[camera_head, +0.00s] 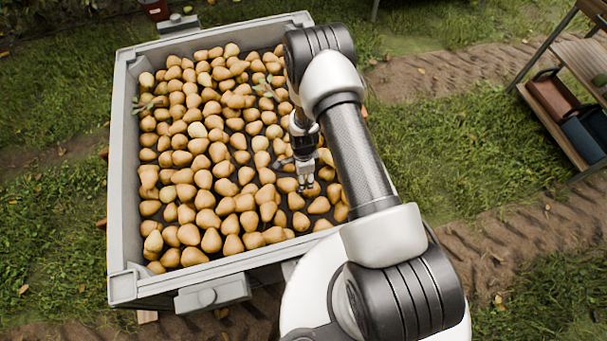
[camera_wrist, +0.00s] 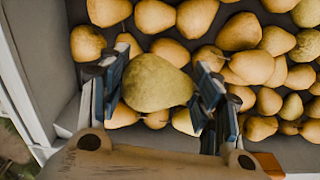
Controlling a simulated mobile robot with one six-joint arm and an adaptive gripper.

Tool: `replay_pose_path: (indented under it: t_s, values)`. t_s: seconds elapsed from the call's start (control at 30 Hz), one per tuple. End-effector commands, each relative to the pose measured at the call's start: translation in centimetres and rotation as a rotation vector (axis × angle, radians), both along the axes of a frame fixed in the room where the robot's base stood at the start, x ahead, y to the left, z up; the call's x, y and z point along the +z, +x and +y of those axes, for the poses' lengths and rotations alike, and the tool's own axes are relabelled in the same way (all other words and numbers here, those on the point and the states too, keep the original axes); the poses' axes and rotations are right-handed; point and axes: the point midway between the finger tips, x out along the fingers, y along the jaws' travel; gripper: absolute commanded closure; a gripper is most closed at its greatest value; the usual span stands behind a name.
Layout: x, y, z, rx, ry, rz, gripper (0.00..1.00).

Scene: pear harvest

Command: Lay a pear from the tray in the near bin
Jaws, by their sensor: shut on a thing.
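The tray (camera_head: 121,190) is a large grey box full of yellow-brown pears, left of centre in the head view. My gripper (camera_head: 306,187) points down over the pears near the tray's right side. In the wrist view, my gripper's blue-and-grey fingers (camera_wrist: 158,92) are shut on a greenish-yellow pear (camera_wrist: 155,82). This pear looks larger and nearer than the others; I cannot tell how far it is above them. A red-brown bin (camera_head: 553,97) and a blue bin (camera_head: 583,138) stand on a shelf at the right; I cannot tell which is the near bin.
The wooden shelf (camera_head: 585,58) has a dark frame and is cut off by the right edge. Grass and a bare soil track (camera_head: 440,72) lie between the tray and the shelf. The tray's wall (camera_wrist: 32,75) is close to my gripper in the wrist view.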

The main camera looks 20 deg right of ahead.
Motion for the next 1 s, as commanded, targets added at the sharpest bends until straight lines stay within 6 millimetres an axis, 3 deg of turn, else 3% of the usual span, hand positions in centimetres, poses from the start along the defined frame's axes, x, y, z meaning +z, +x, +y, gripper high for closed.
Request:
replay_pose_path:
  t_s: [1.0]
  values:
    - [-5.3,0.0,0.0,0.0,0.0,0.0,0.68]
